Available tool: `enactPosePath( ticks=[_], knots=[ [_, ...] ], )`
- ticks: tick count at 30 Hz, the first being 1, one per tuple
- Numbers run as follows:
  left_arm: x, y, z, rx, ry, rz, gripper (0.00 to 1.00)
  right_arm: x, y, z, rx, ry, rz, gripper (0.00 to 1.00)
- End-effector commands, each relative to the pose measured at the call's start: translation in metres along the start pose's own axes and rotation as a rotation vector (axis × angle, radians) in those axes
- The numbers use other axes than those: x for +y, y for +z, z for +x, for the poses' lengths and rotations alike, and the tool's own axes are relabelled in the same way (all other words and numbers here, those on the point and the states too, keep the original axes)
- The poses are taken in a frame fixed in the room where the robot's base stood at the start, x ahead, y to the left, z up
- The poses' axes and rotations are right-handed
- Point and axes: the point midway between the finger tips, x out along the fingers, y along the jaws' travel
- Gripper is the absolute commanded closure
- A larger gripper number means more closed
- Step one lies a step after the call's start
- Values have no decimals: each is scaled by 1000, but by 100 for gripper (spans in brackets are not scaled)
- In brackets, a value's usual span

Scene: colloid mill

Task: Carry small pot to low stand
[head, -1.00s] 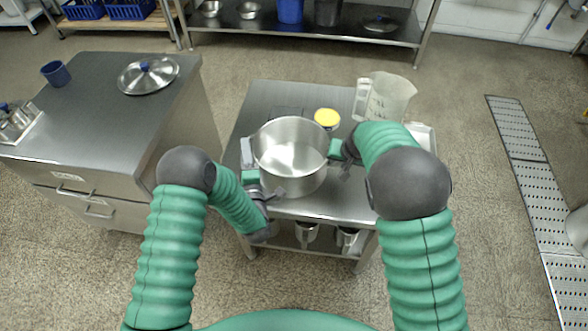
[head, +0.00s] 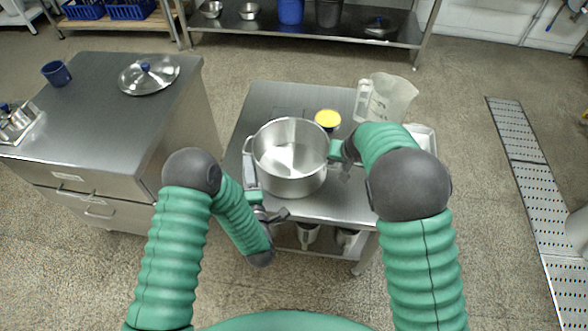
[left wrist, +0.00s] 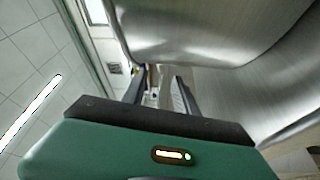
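The small pot (head: 289,181), an open steel pot, is upright over the low steel stand (head: 345,203) in the head view. I cannot tell whether its base touches the top. Its left loop handle shows free of fingers. My left gripper (head: 250,170) is just below and left of that handle, near the pot wall. In the left wrist view its fingers (left wrist: 158,88) are apart with nothing between them, and the pot wall (left wrist: 190,45) is close above. My right gripper (head: 336,150) is at the pot's right side; its fingers are hidden.
A yellow-topped container (head: 327,119) and a clear jug (head: 385,97) stand behind the pot. A steel counter (head: 120,125) with a lid (head: 148,74) and a blue cup (head: 56,73) is at left. Metal containers (head: 307,234) sit on the stand's lower shelf.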

Motion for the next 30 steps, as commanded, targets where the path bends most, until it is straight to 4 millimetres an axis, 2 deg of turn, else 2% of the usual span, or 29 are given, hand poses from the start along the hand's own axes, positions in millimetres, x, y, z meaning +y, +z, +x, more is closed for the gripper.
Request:
enactPosePath(
  ticks=[3, 6, 10, 13, 24, 30],
  knots=[
    [-2, 1, -31, -2, -5, 2, 65, 0, 0, 0, 0, 0, 0, 69],
    [-1, 3, -49, -7, -3, 3, 65, 0, 0, 0, 0, 0, 0, 69],
    [-1, 1, -60, -2, -1, 2, 65, 0, 0, -1, 0, 0, 0, 69],
    [0, 0, -62, 0, 0, 1, 65, 0, -1, -9, 1, 0, -1, 69],
    [-1, 0, -61, 1, -1, 1, 65, -1, -1, -96, 2, -2, -1, 69],
    [-1, 0, -61, 1, -1, 1, 65, 0, -1, -117, -1, 0, 0, 69]
  ],
)
